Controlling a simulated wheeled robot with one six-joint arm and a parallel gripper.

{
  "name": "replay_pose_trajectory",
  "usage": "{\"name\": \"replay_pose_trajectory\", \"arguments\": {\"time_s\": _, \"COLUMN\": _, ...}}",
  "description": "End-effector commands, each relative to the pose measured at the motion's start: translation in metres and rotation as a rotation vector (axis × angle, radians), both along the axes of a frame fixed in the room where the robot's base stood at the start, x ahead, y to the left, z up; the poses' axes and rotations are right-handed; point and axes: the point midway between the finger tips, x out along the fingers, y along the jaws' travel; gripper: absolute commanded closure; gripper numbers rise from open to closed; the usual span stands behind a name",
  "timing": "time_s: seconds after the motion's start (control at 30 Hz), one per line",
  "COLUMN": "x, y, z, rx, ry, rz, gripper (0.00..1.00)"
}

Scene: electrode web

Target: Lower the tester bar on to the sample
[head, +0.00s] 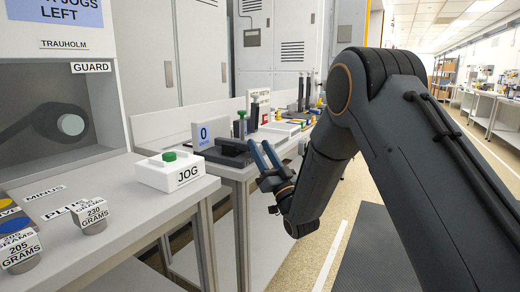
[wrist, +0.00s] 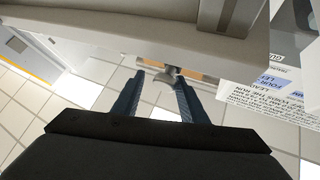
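My gripper (head: 260,146) is in the middle of the head view, its two blue fingers apart, pointing up and left beside the far bench's front edge. In the wrist view the fingers (wrist: 160,77) are open, with a small grey rounded piece (wrist: 168,78) showing between or just beyond their tips; I cannot tell what it belongs to or whether they touch it. A dark tester (head: 228,153) with a green-topped post (head: 240,124) stands on the far bench, beside a display (head: 203,134) reading 0. I cannot make out the bar or the sample clearly.
Labelled weights (head: 93,217) are at the lower left. A guarded machine (head: 63,120) stands behind them. A lettered sign (wrist: 262,92) is at the right of the wrist view. The aisle floor at right looks clear.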

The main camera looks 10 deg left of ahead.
Motion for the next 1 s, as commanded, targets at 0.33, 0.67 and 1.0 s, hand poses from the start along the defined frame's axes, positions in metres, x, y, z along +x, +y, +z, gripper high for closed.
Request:
{"name": "replay_pose_trajectory", "arguments": {"time_s": 0.33, "x": -0.005, "y": 0.010, "z": -0.009, "rx": -0.013, "ry": 0.014, "rz": 0.018, "gripper": 0.57}}
{"name": "replay_pose_trajectory", "arguments": {"time_s": 0.67, "x": -0.011, "y": 0.005, "z": -0.015, "rx": -0.015, "ry": 0.017, "rz": 0.018, "gripper": 0.57}}
{"name": "replay_pose_trajectory", "arguments": {"time_s": 1.0, "x": -0.039, "y": -0.033, "z": -0.039, "rx": -0.003, "ry": 0.006, "rz": 0.003, "gripper": 0.57}}
